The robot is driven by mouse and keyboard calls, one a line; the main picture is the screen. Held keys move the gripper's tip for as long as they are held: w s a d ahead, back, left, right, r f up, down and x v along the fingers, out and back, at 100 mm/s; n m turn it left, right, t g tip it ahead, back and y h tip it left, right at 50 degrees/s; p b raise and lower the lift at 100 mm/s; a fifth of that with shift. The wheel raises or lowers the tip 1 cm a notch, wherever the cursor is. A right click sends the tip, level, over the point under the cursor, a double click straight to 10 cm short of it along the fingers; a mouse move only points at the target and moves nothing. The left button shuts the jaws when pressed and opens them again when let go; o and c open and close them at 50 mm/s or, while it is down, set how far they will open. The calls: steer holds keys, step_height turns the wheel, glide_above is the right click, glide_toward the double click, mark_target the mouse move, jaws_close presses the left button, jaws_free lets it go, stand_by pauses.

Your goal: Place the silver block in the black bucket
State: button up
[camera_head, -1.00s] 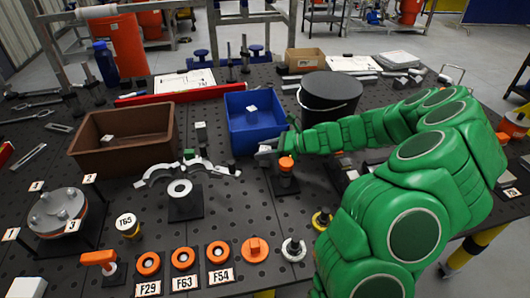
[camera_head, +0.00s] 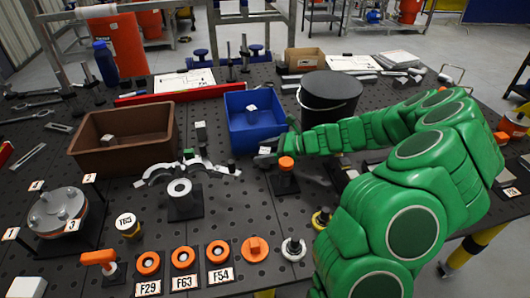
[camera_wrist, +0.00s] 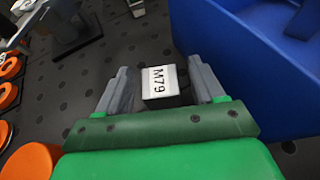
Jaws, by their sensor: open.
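The black bucket (camera_head: 330,98), with a thin wire handle, stands upright at the back right of the table, behind my forearm. Its top looks dark and flat; I cannot tell whether a lid covers it. A small pale, silvery block (camera_head: 252,108) lies inside the blue bin (camera_head: 233,128). Another small greyish block (camera_head: 107,140) lies in the brown bin (camera_head: 88,160). My gripper (camera_head: 266,154) is low by the blue bin's front right corner. In the wrist view its open fingers (camera_wrist: 163,88) stand on either side of a small dark piece with a white M79 label (camera_wrist: 160,80).
An orange-topped post (camera_head: 285,170) stands close beside my gripper. A grey curved fixture (camera_head: 185,180) is left of it. Orange rings with labels (camera_head: 183,259) line the front edge. The blue bin's wall (camera_wrist: 230,60) is close to my right finger.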

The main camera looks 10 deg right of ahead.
steer(key=v, duration=1.2)
steer(key=shift+r, duration=0.15)
steer(key=shift+w, duration=0.1)
